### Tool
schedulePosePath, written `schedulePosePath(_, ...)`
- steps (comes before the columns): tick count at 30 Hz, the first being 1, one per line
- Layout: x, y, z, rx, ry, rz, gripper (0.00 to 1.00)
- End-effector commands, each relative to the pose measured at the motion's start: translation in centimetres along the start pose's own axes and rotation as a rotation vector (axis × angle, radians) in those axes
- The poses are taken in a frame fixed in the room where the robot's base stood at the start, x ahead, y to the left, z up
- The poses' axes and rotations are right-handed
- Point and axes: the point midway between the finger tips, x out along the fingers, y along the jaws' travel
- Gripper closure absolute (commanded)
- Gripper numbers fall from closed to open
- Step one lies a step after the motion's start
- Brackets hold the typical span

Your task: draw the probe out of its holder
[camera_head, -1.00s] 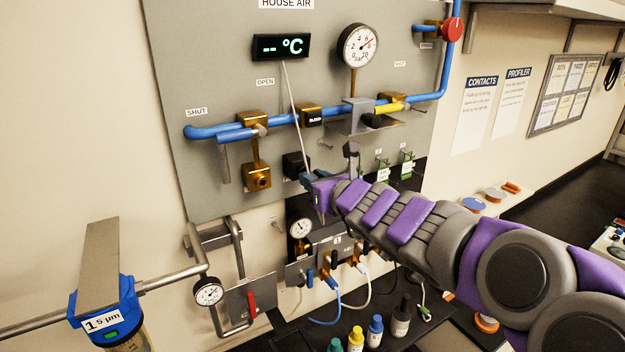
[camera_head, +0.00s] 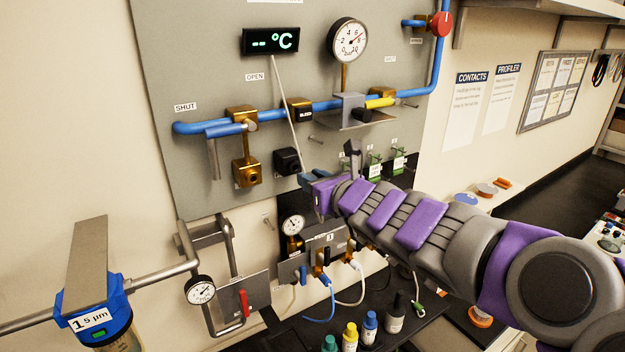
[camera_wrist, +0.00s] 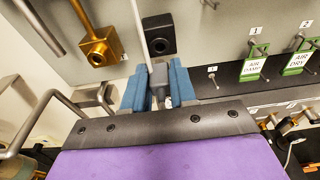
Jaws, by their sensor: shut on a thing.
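My gripper (camera_head: 306,180) has blue fingers, which also show in the wrist view (camera_wrist: 158,88). They are shut on the grey probe (camera_wrist: 160,74), between them. A thin white lead (camera_head: 287,100) runs from the probe up to the temperature display (camera_head: 271,41). The black block that looks like the holder (camera_head: 287,161) is on the grey panel, just up and left of my gripper. In the wrist view the block (camera_wrist: 158,36) shows a round dark opening, with the lead passing at its left. The probe appears clear of the block. Its tip is hidden by my gripper.
The blue pipe (camera_head: 325,106) and a grey bracket (camera_head: 352,118) lie above. Green-tagged hooks (camera_head: 375,165) are at the right. A gauge and hose manifold (camera_head: 320,250) sits below my gripper.

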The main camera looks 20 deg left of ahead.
Motion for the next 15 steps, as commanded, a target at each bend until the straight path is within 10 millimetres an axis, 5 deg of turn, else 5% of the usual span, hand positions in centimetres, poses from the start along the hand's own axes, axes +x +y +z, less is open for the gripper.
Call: schedulePosePath(15,-4.3,-0.1,2.0,0.003,-0.003,0.000,1.00)
